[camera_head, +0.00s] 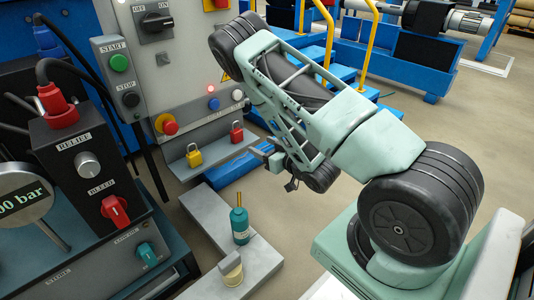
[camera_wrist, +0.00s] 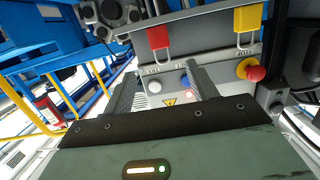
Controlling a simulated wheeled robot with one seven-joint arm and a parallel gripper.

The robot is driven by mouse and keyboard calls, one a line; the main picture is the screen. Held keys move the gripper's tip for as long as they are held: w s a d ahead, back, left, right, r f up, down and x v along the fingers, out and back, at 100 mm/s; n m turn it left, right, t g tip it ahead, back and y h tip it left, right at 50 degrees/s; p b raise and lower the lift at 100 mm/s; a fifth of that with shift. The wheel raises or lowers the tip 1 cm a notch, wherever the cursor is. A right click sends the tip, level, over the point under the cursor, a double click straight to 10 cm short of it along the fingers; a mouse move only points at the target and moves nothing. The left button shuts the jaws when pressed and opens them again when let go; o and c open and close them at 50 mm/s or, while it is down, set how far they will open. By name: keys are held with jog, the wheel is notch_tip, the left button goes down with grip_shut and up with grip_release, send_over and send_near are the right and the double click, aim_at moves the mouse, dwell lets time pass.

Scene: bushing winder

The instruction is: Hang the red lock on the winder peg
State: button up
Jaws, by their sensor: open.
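The red lock (camera_head: 237,134) stands on a grey ledge at the foot of the control cabinet, right of the yellow lock (camera_head: 194,157). My gripper (camera_head: 264,152) is a little to the right of the red lock and apart from it. In the wrist view, my gripper (camera_wrist: 163,84) has its two fingers apart with nothing between them. The red lock (camera_wrist: 158,38) shows beyond the fingers, shackle downward in that picture, and the yellow lock (camera_wrist: 247,19) is to its right. I cannot pick out the winder peg with certainty in either view.
The grey cabinet (camera_head: 178,70) with buttons and a rotary switch rises behind the ledge (camera_head: 216,153). A teal bottle (camera_head: 240,222) stands on a low grey slab (camera_head: 262,262) in front. Yellow rails (camera_head: 327,40) and blue machinery stand behind. Open floor lies to the right.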

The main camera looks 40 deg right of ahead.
jog(key=w+a+r+g+b, duration=0.1)
jog(key=a+g, duration=0.1)
jog(key=a, duration=0.4)
jog(key=w+a+g, duration=0.2)
jog(key=a+g, duration=0.1)
jog(key=a, duration=0.3)
jog(key=s+a+r+n+g+y, duration=0.25)
jog(key=s+a+g, duration=0.2)
jog(key=a, duration=0.55)
jog(key=s+a+r+n+g, duration=0.1)
jog(key=s+a+r+g, duration=0.1)
jog(key=s, duration=0.5)
jog(key=s+a+r+n+g+h, duration=0.1)
jog(key=s+a+r+n+g, duration=0.1)
jog(key=s+r, duration=0.3)
jog(key=s+a+r+n+g+h, duration=0.1)
jog(key=s+a+r+g, duration=0.1)
jog(key=s, duration=0.9)
jog(key=shift+s+a+r+n+g, duration=0.2)
jog(key=shift+a+r+n+g, duration=0.15)
jog(key=shift+a+r, duration=0.3)
jog(key=shift+o, duration=0.4)
notch_tip(320, 180, up, 53)
jog(key=p, duration=5.3)
jog(key=shift+d+h, duration=0.1)
jog(key=shift+h, duration=0.15)
jog(key=shift+f, duration=0.15)
